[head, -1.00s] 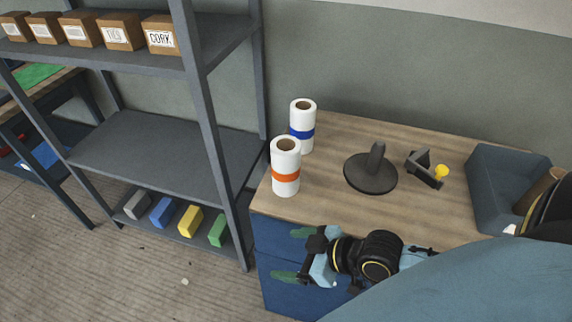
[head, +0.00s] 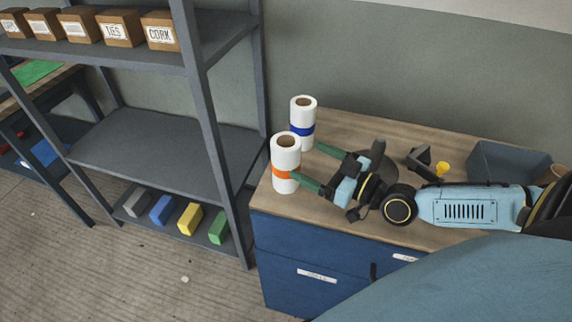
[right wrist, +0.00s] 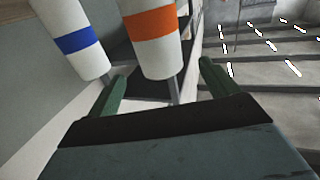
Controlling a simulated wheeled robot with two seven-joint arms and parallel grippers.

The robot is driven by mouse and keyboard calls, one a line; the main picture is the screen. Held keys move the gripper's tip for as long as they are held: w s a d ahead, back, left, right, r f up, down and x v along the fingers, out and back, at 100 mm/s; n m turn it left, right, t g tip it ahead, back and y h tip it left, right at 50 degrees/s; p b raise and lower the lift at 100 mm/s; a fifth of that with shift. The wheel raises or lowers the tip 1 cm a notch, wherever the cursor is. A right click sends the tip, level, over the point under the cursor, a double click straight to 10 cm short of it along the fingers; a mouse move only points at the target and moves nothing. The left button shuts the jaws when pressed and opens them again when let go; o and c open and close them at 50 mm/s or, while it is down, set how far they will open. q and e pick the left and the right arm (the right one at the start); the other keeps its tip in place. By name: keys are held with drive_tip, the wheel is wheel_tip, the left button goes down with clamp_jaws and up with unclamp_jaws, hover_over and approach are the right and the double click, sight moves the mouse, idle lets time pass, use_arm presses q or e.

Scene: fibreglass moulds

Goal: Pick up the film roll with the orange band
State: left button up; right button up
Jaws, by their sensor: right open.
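The film roll with the orange band (head: 285,152) is white and stands upright near the left end of the wooden top. My right gripper (head: 306,164) is open, just right of this roll, with its green fingers pointing at it. In the right wrist view the orange-banded roll (right wrist: 155,50) shows ahead, between the two fingers of the gripper (right wrist: 162,74); whether they touch it I cannot tell. A similar white roll with a blue band (head: 302,112) stands just behind it, and also shows at the left of the wrist view (right wrist: 77,40). My left gripper is not in view.
The wooden top (head: 430,125) sits on a blue drawer cabinet (head: 290,270). A dark stand (head: 378,150), partly behind my arm, a black bracket with a yellow knob (head: 442,169) and a grey-blue bin (head: 500,160) are to the right. A grey shelf unit (head: 170,150) stands left.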

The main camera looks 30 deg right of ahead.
sight(279, 144)
drive_tip(key=x, duration=0.9)
drive_tip(key=shift+w, duration=0.4)
drive_tip(key=shift+a+f, duration=0.1)
drive_tip(key=c, duration=1.2)
drive_tip(key=shift+c, duration=0.9)
drive_tip(key=shift+r, duration=0.25)
